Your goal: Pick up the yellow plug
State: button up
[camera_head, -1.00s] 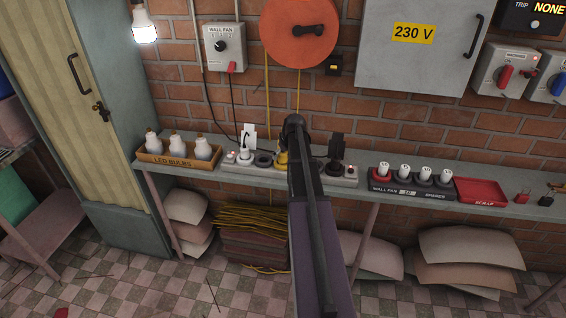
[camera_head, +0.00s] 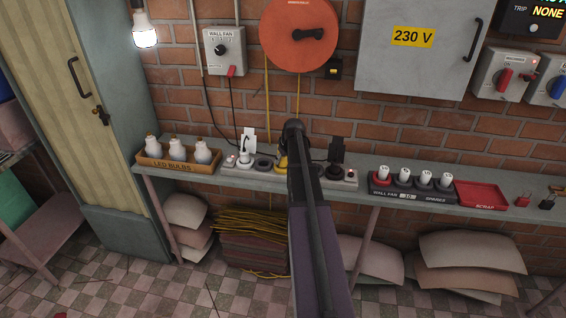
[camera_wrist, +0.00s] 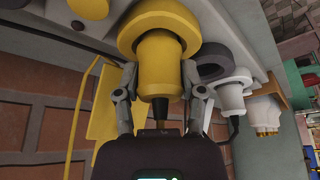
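The yellow plug (camera_wrist: 158,65) fills the upper middle of the wrist view. It has a wide round flange and a narrower body, with a dark cord end at its tip. Its flanged end is toward the grey strip on the shelf. In the head view the plug (camera_head: 282,163) shows as a small yellow piece, partly hidden by my arm. My gripper (camera_wrist: 160,76) has one finger on each side of the plug's body. Both fingertips are very near its sides; I cannot tell whether they touch. The gripper is hidden behind my arm in the head view.
A white plug (camera_wrist: 232,92) and a dark ring (camera_wrist: 212,62) are close beside the yellow one. A yellow cable (camera_wrist: 78,120) hangs left of it. The shelf (camera_head: 365,192) also carries an LED bulbs box (camera_head: 178,166), a spares tray (camera_head: 412,194) and a red scrap tray (camera_head: 481,196).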

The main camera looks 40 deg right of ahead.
jog(key=shift+c, duration=0.3)
jog(key=shift+r, duration=0.15)
notch_tip(320, 180, up, 3)
jog(key=p, duration=0.3)
jog(key=s+a+r+p, duration=0.1)
jog(key=s+a, duration=0.2)
jog(key=s, duration=0.4)
jog(key=s+a+p, duration=0.1)
jog(key=s+a, duration=0.3)
jog(key=s, duration=0.3)
jog(key=shift+a+r, duration=0.2)
jog(key=shift+r, duration=0.15)
jog(key=shift+s, duration=0.1)
